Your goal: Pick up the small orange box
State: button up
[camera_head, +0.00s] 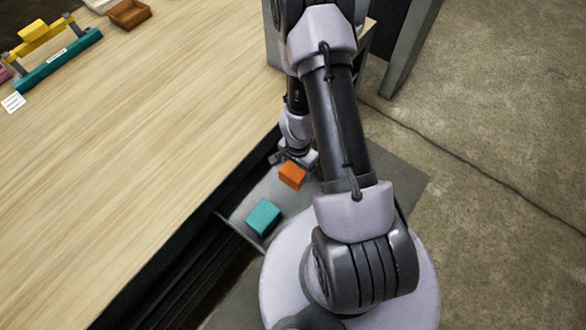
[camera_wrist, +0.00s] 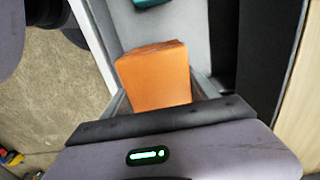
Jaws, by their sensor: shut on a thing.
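The small orange box (camera_head: 292,175) is at the end of my gripper (camera_head: 298,160), beside the edge of the wooden-topped bench. In the wrist view the orange box (camera_wrist: 155,75) sits directly in front of the gripper body, between the fingers, whose tips are mostly hidden. My gripper is shut on the orange box. The box appears over the grey drawer floor (camera_head: 240,207); I cannot tell whether it touches that floor.
A teal box (camera_head: 263,217) lies in the open drawer, nearer the drawer front. The wooden bench top (camera_head: 130,150) borders the drawer on the left. A teal and yellow rack (camera_head: 55,60) and a brown tray (camera_head: 128,14) stand at its far end. Concrete floor (camera_head: 490,120) is open at right.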

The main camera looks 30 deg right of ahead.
jog(key=s+d+b, duration=0.1)
jog(key=s+b, duration=0.1)
jog(key=s, duration=0.1)
jog(key=s+d+f+b, duration=0.1)
jog(key=s+b, duration=0.2)
jog(key=s+d+b, duration=0.1)
jog(key=s+b, duration=0.2)
jog(key=s, duration=0.1)
jog(key=shift+d+f, duration=0.25)
jog(key=shift+d, duration=0.1)
jog(key=s+d+p, duration=0.2)
jog(key=s+p, duration=0.5)
jog(key=shift+d+r, duration=0.2)
jog(key=shift+r, duration=0.2)
